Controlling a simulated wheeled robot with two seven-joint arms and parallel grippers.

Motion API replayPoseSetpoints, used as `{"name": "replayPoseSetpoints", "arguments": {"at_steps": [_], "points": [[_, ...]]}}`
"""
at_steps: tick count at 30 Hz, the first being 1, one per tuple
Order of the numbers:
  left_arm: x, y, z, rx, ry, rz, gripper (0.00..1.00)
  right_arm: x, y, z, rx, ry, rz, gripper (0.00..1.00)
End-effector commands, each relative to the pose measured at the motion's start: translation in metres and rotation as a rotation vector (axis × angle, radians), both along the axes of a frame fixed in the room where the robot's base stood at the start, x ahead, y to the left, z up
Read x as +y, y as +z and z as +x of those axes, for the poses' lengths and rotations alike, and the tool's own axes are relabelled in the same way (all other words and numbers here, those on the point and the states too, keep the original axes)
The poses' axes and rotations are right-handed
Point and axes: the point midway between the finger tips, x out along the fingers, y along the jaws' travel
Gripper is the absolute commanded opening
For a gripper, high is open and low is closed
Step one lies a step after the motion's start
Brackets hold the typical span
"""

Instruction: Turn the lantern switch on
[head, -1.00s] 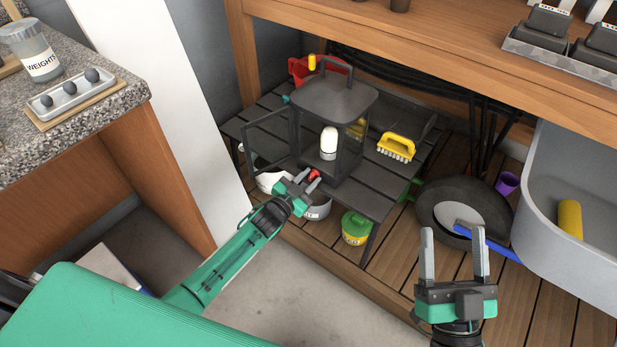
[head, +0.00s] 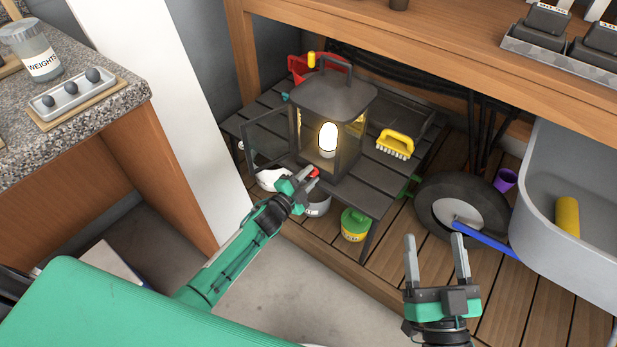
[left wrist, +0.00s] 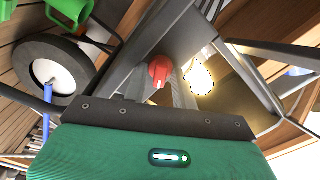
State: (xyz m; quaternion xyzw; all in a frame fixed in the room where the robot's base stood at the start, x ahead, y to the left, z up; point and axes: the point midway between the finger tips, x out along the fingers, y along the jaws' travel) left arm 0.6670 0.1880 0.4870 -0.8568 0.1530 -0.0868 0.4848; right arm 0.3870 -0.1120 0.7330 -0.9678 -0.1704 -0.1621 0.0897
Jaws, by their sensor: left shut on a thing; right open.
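The lantern (head: 335,97) is a dark grey metal frame with a top handle, standing on a low slatted table. Its bulb (head: 328,138) glows bright and lights the inside. It also glows in the left wrist view (left wrist: 199,78). The lantern door stands open to the left. The red switch (head: 314,172) sits at the lantern's lower front; it shows as a red knob in the left wrist view (left wrist: 160,71). My left gripper (head: 306,178) is shut on this red switch. My right gripper (head: 436,262) is open and empty above the wooden floor, apart from the lantern.
On the slatted table (head: 355,192) are a yellow brush (head: 396,144) and a red item behind the lantern. A tyre-like ring (head: 440,195) with a blue-handled tool, a green-lidded tub (head: 355,226) and a grey basin (head: 560,150) stand around. A wooden bench overhangs the back.

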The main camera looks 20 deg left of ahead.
Motion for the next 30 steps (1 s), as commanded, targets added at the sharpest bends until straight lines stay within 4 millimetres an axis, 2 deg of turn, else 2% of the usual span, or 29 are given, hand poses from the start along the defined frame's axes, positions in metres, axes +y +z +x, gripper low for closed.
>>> {"name": "replayPoseSetpoints", "arguments": {"at_steps": [17,18,30], "points": [[-0.0005,-0.0013,-0.0008,-0.010,-0.001,0.032,0.05,-0.0008,0.0025,0.0002,-0.011,-0.002,0.002,0.68],[-0.0005,-0.0014,-0.0008,-0.010,-0.001,0.032,0.34,-0.0008,0.0025,0.0002,-0.011,-0.002,0.001,0.68],[-0.0008,-0.0022,-0.0011,-0.007,-0.001,0.031,0.35,-0.0006,0.0026,0.0000,-0.010,-0.002,0.003,0.68]]}}
